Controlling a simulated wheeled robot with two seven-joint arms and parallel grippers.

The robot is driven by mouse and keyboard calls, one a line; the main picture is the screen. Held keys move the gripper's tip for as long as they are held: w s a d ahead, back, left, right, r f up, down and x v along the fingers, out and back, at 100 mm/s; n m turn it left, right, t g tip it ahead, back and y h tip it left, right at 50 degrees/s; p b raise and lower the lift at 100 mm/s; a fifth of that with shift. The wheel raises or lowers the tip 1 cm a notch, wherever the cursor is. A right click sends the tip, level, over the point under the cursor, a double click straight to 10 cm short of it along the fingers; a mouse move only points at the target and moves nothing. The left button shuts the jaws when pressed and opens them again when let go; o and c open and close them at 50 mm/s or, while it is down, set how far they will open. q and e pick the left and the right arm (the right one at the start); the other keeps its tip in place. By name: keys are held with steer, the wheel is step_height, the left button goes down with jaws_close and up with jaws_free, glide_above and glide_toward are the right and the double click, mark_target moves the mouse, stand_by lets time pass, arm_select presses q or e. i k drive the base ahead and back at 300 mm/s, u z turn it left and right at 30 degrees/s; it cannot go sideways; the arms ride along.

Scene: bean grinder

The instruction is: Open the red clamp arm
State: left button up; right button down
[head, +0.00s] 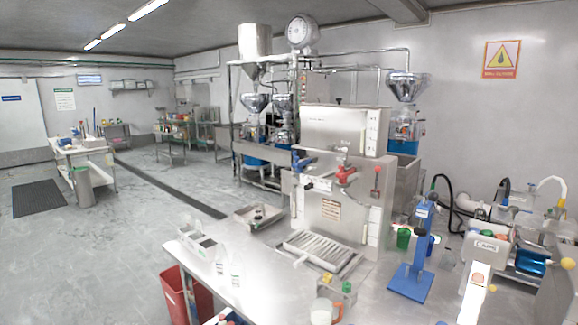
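A red clamp arm (345,174) sits on the front of the steel machine (345,128), just right of the middle of the head view. It is small in the picture, and I cannot tell its exact position, open or closed. A similar blue handle (300,162) sits to its left on the same machine. A slotted drip tray (318,250) lies below them on the steel table. Neither of my grippers shows clearly in this view, and nothing is seen touching the red arm.
A blue stand (412,270) rises right of the drip tray. A jug (321,312) and small bottles stand at the table's front. A container marked CAPS (488,246) is at the right. A red bin (175,295) is below the table's left edge. Open floor (110,250) lies left.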

mark_target(343, 172)
steer(key=u, duration=0.25)
steer(key=i, duration=1.25)
steer(key=z, duration=0.9)
